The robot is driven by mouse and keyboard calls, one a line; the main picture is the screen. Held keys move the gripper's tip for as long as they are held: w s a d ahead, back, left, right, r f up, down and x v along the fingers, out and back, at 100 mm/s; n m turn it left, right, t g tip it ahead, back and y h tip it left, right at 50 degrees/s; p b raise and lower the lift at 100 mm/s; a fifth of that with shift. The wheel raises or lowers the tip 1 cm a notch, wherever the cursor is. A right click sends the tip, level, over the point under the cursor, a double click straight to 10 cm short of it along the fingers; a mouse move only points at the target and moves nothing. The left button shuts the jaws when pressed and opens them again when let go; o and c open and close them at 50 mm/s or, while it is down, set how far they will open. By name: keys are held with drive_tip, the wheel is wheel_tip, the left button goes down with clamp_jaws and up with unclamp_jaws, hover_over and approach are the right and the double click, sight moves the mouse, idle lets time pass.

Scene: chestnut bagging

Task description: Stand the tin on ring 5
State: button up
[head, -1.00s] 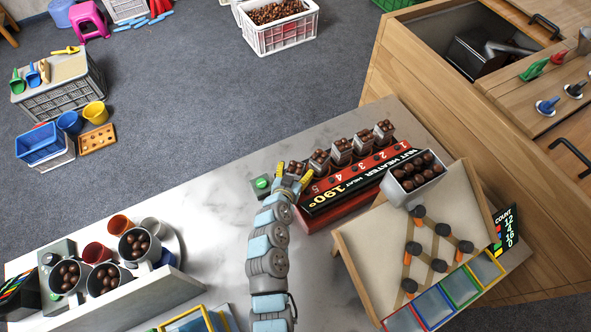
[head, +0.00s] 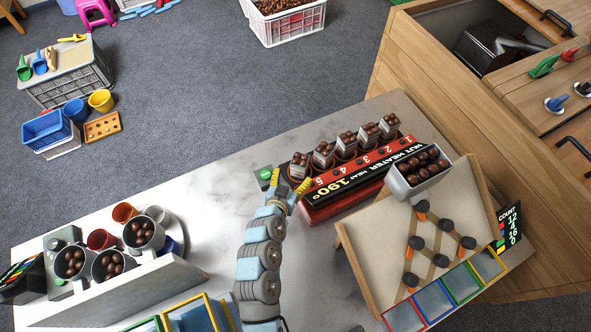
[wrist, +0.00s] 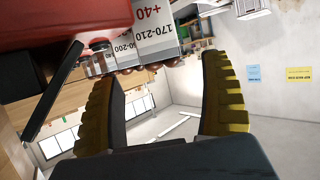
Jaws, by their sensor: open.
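The tin (head: 300,167), a small grey box of chestnuts, stands at the left end of the red and black nut heater (head: 352,182), beside the number 5. It looks upright; the ring under it is hidden. My gripper (head: 287,190) is open and empty, just left of and nearer than the tin, with its yellow fingers pointing towards it. In the wrist view, which is upside down, my fingers (wrist: 162,75) are apart with a gap between them. A tin's label (wrist: 155,38) reading 170-210 and +40 shows beyond the fingertips, near the red heater (wrist: 50,20).
Several more chestnut tins (head: 346,146) stand in a row along the heater. A green button (head: 266,174) is by my gripper. A grey bin of chestnuts (head: 417,172) tops the sloped sorting board (head: 385,222) at right. Mugs (head: 143,234) stand at left; the counter's middle (head: 205,205) is clear.

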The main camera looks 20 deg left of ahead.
drive_tip(key=shift+v, duration=1.8)
